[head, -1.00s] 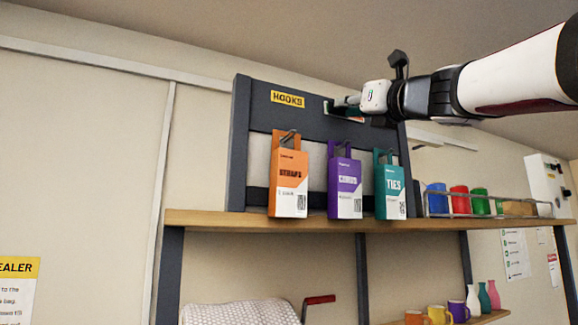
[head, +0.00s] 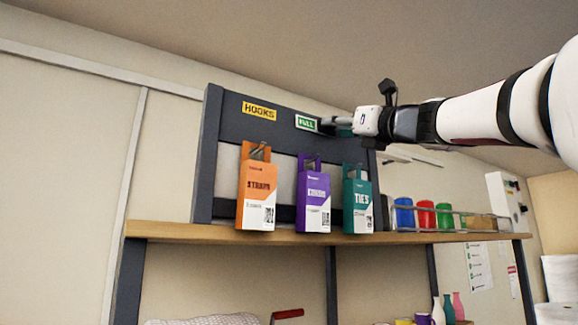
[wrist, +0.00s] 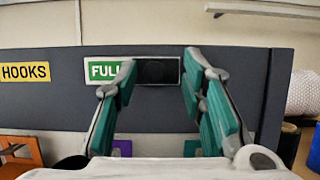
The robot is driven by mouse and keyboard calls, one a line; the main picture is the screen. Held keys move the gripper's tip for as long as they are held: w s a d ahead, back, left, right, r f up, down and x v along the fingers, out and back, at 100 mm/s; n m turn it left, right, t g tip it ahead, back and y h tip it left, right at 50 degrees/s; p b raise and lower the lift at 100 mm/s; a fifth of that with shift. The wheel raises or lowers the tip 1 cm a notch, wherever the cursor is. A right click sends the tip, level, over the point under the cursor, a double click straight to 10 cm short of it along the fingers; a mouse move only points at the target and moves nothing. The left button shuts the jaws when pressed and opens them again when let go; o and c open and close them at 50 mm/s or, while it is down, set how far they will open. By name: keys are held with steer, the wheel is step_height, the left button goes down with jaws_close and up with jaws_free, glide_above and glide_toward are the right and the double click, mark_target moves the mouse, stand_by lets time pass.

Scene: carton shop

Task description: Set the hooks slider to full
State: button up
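The yellow HOOKS label (head: 259,110) is on the dark grey board of the rack. To its right is the slider's window, with a green FULL sign (head: 307,123) showing at its left end. In the wrist view the FULL sign (wrist: 104,70) has its last letter partly covered by my left finger. The dark slider cover (wrist: 157,71) fills the window's right part. My gripper (wrist: 158,75) is open, its teal fingers on either side of the cover. In the head view my gripper (head: 328,122) is at the right of the FULL sign. Finger contact cannot be told.
Orange (head: 257,190), purple (head: 313,200) and teal (head: 357,200) cartons hang below the board, just above the wooden shelf (head: 190,231). A wire rack with coloured cups (head: 425,215) stands to the right. The wall left of the rack is clear.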

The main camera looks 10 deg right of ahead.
steer(key=v, duration=1.2)
steer(key=d+f+m+g+h, duration=0.2)
steer(key=f+m+h, duration=0.4)
steer(key=f+m, duration=0.65)
steer(key=d+f+m+g+h, duration=0.25)
steer(key=f+m+h, duration=0.35)
steer(key=f+m, duration=0.7)
steer(key=s+a+f+m+g+y, duration=0.1)
steer(key=s+a+f+m+g, duration=0.2)
steer(key=f, duration=0.6)
steer(key=s+a+f+m+g+y, duration=0.2)
steer(key=s+a+f+m+g, duration=0.2)
steer(key=f, duration=0.5)
steer(key=s+a+f+m+g+y, duration=0.2)
steer(key=s+a+f+m+g, duration=0.2)
steer(key=s+a+f+m, duration=0.3)
step_height(320, 180, down, 2)
steer(key=shift+s+f+b, duration=0.2)
steer(key=shift+s+b, duration=0.1)
steer(key=shift+s, duration=0.7)
